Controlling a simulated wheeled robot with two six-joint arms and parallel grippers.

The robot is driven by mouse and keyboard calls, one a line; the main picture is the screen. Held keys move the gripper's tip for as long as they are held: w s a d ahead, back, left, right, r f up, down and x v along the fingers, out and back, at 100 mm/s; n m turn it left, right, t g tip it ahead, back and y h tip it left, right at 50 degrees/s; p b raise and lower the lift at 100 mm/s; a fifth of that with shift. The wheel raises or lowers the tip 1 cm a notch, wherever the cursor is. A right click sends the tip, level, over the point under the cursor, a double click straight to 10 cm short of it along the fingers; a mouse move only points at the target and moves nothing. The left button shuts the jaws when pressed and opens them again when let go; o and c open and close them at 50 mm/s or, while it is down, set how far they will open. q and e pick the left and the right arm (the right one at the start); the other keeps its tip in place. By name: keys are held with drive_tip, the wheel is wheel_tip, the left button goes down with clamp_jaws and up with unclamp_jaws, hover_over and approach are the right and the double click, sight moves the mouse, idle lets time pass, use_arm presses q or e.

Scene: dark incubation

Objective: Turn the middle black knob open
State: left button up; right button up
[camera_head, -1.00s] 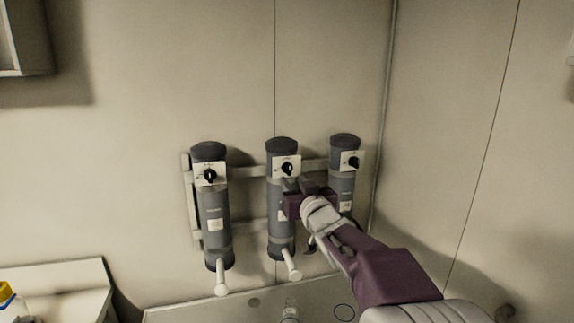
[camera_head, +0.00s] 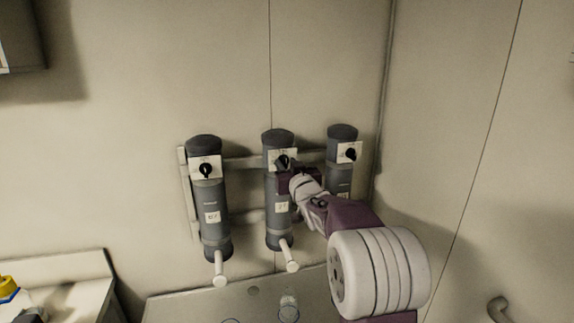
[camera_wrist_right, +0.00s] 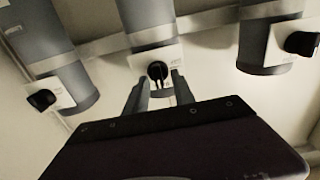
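The middle black knob (camera_head: 283,162) sits on a white plate near the top of the middle grey cylinder (camera_head: 279,205) on the wall. My right gripper (camera_head: 287,171) is just below and in front of this knob. In the right wrist view the knob (camera_wrist_right: 157,71) shows between and just beyond the two fingertips of my right gripper (camera_wrist_right: 159,80). The fingers are apart, with a gap between them, and I cannot tell whether they touch the knob.
A left cylinder (camera_head: 213,215) and a right cylinder (camera_head: 340,177) with their own black knobs flank the middle one on a wall rack (camera_head: 245,163). White handles stick out below. A counter (camera_head: 60,270) is at the lower left.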

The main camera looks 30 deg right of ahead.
clamp_jaws()
drive_tip(key=shift+d, duration=0.15)
drive_tip(key=shift+f, duration=0.1)
drive_tip(key=n+b, duration=0.2)
drive_tip(key=b, duration=0.1)
drive_tip(key=shift+f+n, duration=0.2)
drive_tip(key=shift+n, duration=0.2)
drive_tip(key=n+b, duration=0.3)
drive_tip(key=n, duration=0.2)
drive_tip(key=shift+a, duration=0.2)
drive_tip(key=n+b, duration=0.2)
drive_tip(key=n, duration=0.3)
drive_tip(key=shift+n, duration=0.4)
drive_tip(key=shift+r+n+b, duration=0.1)
drive_tip(key=shift+n+b, duration=0.65)
drive_tip(key=shift+n, duration=1.25)
drive_tip(key=shift+r+n, duration=0.1)
drive_tip(key=shift+n, duration=0.2)
